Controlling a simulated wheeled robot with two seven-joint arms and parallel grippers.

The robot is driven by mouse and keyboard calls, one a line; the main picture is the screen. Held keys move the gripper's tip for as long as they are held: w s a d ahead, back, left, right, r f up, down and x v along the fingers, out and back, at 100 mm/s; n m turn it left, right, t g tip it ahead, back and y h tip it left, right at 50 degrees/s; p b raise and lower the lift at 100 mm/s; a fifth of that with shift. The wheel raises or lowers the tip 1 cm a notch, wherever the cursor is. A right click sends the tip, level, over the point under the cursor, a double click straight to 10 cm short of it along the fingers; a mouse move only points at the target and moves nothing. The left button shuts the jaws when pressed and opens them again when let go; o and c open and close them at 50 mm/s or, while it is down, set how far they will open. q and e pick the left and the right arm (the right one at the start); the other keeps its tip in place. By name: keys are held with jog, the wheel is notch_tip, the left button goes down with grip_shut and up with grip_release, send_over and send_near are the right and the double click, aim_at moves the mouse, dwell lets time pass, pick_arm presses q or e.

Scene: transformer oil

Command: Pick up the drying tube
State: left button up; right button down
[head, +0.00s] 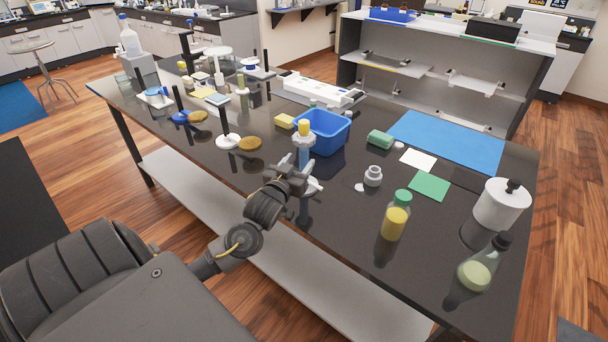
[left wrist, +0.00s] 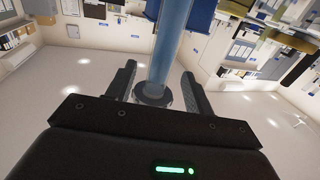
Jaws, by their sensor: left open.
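My right gripper is not in view.
A blue bin (head: 322,133) stands just behind the tube. A yellow-filled bottle (head: 395,222), a flask (head: 478,271) and a white canister (head: 501,205) stand to the right. Stands and glassware crowd the bench's left part.

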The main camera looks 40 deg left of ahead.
aim_at(302, 157)
pick_arm(q)
jog(key=p+x, duration=0.1)
jog(key=x, duration=0.3)
jog(key=shift+w+a, duration=0.1)
jog(key=shift+w, duration=0.05)
grip_shut()
jog(key=shift+r, duration=0.1)
